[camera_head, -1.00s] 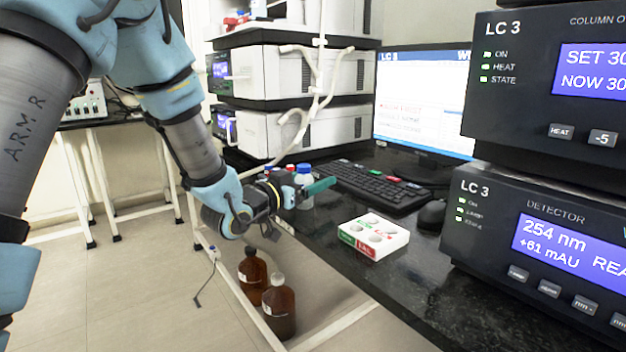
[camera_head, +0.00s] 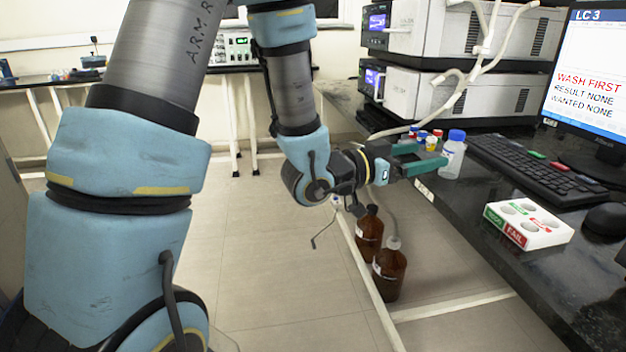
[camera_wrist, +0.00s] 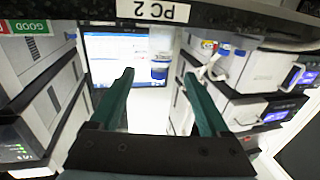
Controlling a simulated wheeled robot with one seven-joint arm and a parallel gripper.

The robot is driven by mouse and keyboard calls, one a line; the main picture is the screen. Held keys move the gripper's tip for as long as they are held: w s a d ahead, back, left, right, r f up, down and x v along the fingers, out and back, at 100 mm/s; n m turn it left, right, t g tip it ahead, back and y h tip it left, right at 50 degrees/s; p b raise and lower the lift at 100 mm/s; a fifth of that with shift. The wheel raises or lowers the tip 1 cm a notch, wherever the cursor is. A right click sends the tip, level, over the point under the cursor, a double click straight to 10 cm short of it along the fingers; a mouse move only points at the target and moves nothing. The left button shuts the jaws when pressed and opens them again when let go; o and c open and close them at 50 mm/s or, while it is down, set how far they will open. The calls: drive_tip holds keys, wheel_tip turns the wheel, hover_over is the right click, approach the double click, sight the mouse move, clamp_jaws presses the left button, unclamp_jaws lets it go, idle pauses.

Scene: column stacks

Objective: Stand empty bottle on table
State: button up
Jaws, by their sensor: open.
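A small clear-white bottle with a blue cap (camera_head: 453,158) stands upright on the black bench (camera_head: 470,218) near its front edge. My gripper (camera_head: 432,157) has green fingers, spread and empty. In the head view its fingertips are just left of the bottle. In the wrist view, which is upside down, the blue-capped bottle (camera_wrist: 161,72) shows between and beyond the open fingers (camera_wrist: 158,78). I cannot tell the exact gap, or whether the bottle is empty.
Small vials with coloured caps (camera_head: 430,142) stand behind my gripper. A white holder marked FAIL (camera_head: 535,223), a keyboard (camera_head: 540,168), a mouse (camera_head: 606,220) and a monitor (camera_head: 590,70) are to the right. Brown bottles (camera_head: 388,272) stand below the bench.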

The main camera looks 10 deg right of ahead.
drive_tip(key=shift+w, duration=0.1)
drive_tip(key=w+a+f+n+t+y, duration=0.2)
drive_tip(key=w+a+f+n+y, duration=0.35)
drive_tip(key=a, duration=0.55)
drive_tip(key=w+a+f+n+t+y, duration=0.2)
drive_tip(key=w+a+f+t+y, duration=0.1)
drive_tip(key=w+a+y, duration=0.65)
drive_tip(key=s+a+f+n+g+y, duration=0.1)
drive_tip(key=s+a+n+g, duration=0.2)
drive_tip(key=s+a, duration=0.3)
drive_tip(key=s+a+n+g+y, duration=0.1)
drive_tip(key=s+a+n+g, duration=0.2)
drive_tip(key=a, duration=1)
drive_tip(key=s+n, duration=0.1)
drive_tip(key=s, duration=0.2)
drive_tip(key=shift+s+f+g+y, duration=0.2)
drive_tip(key=shift+f+g+y, duration=0.1)
drive_tip(key=shift+f, duration=0.05)
drive_tip(key=shift+a, duration=0.1)
